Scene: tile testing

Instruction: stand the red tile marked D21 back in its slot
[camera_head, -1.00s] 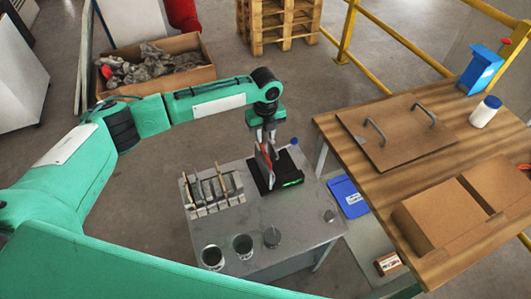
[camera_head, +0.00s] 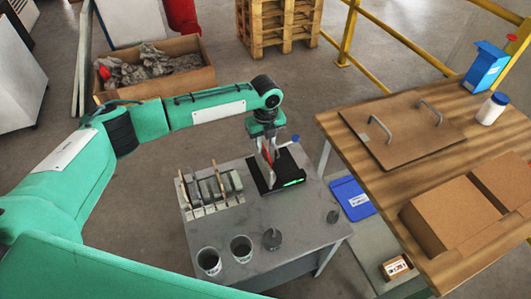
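The red tile (camera_head: 270,163) is upright between the fingers of my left gripper (camera_head: 268,151), over the black device with a green-lit display (camera_head: 284,185) on the grey table. The gripper looks shut on the tile's upper part. The mark on the tile is too small to read. I cannot tell whether its lower edge touches the device. The slotted rack (camera_head: 212,208) stands left of the device and holds several upright grey and tan tiles. My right gripper is not in view.
Two cups (camera_head: 209,261) and two dark weights (camera_head: 272,239) stand on the grey table (camera_head: 300,222) toward its front. A wooden table (camera_head: 345,150) with a handled board and cardboard boxes stands at right.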

